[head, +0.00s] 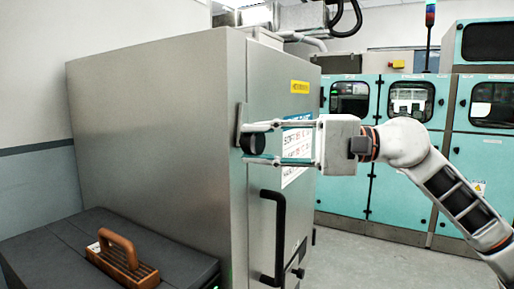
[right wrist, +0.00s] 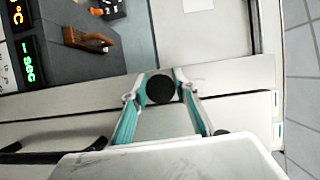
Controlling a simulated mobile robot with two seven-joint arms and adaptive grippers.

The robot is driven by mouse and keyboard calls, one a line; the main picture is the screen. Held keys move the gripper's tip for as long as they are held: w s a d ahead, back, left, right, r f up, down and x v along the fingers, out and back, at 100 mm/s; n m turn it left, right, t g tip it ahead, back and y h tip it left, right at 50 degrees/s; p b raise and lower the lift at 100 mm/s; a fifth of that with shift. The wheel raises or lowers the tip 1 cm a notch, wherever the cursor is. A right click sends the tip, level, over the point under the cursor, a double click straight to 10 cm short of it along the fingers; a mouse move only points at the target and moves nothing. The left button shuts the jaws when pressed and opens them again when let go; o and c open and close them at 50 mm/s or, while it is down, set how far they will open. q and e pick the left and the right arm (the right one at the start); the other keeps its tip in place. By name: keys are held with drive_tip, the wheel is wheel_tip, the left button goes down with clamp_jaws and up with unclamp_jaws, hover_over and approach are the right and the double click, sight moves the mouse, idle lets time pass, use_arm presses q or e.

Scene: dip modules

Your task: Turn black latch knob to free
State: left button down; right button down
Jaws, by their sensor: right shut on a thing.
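The black latch knob (head: 252,142) is a round black disc on a small metal plate at the front edge of the large grey metal cabinet (head: 160,120). In the right wrist view the knob (right wrist: 160,89) sits between the two fingertips. My right gripper (head: 262,144) reaches in from the right with one teal finger above the knob and one below, and is shut on it. In the right wrist view the right gripper (right wrist: 160,92) has a finger on each side of the knob. My left gripper is not in view.
A black vertical door handle (head: 275,238) stands out from the cabinet front below my gripper. A dark bench (head: 60,250) with a brown-handled wooden block (head: 122,262) is at lower left. Teal machines (head: 400,190) line the back, with open floor before them.

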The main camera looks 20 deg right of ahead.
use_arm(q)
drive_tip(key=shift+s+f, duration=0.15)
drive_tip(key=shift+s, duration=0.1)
use_arm(e)
drive_tip(key=shift+n+h, duration=0.3)
drive_tip(key=shift+n, duration=0.4)
drive_tip(key=shift+f, duration=0.1)
drive_tip(key=c, duration=1.6)
unclamp_jaws()
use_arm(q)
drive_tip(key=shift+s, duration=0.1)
use_arm(e)
drive_tip(key=v, duration=1.2)
